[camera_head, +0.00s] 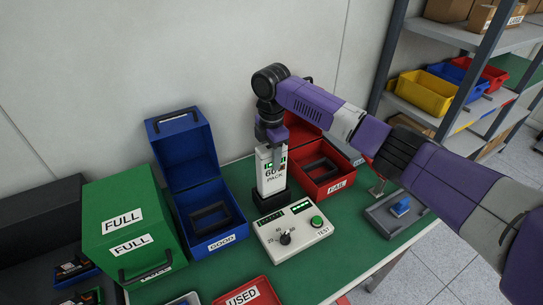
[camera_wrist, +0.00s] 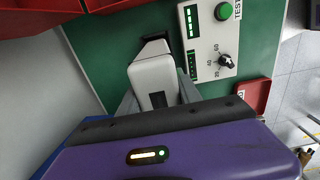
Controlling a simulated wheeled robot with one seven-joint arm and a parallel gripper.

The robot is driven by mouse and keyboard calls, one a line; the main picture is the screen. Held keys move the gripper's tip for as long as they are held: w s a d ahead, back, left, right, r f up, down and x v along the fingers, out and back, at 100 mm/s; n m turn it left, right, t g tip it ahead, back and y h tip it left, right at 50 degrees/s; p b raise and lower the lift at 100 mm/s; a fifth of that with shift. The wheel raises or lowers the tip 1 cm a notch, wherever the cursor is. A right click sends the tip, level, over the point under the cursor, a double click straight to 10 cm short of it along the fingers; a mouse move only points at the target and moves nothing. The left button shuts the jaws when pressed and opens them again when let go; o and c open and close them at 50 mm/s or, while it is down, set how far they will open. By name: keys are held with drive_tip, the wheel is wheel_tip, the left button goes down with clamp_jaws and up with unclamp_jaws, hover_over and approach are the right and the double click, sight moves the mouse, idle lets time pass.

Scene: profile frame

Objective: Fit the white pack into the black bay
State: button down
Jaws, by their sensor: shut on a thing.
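The white pack (camera_head: 270,180), marked "60 PACK", stands upright behind the tester. My gripper (camera_head: 274,152) is shut on its upper part from above. In the wrist view the pack (camera_wrist: 154,76) lies between the two grey fingers (camera_wrist: 158,98). The black bay (camera_head: 270,201) is directly under the pack, at the back left of the tester. The pack's lower end meets the bay's top in the picture; I cannot tell how deep it sits. A dark edge of the bay (camera_wrist: 154,44) shows past the pack in the wrist view.
The tester (camera_head: 292,232) has a dial and green button. An open blue GOOD box (camera_head: 222,239) stands left, an open red FAIL box (camera_head: 338,186) right behind. A green FULL box (camera_head: 130,225) is far left, a red USED tray (camera_head: 243,296) in front. Green table (camera_head: 352,250) is bare right of the tester.

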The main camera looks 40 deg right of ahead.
drive_tip(key=shift+f+b, duration=1.15)
drive_tip(key=shift+f, duration=1.2)
idle(0.4)
drive_tip(key=shift+r+p, duration=0.35)
drive_tip(key=shift+p, duration=0.1)
idle(0.3)
drive_tip(key=shift+p, duration=0.6)
idle(1.5)
drive_tip(key=shift+f, duration=0.35)
idle(0.5)
drive_tip(key=c, duration=0.7)
unclamp_jaws()
drive_tip(key=shift+c, duration=0.2)
wheel_tip(320, 180, up, 8)
drive_tip(key=b, duration=0.2)
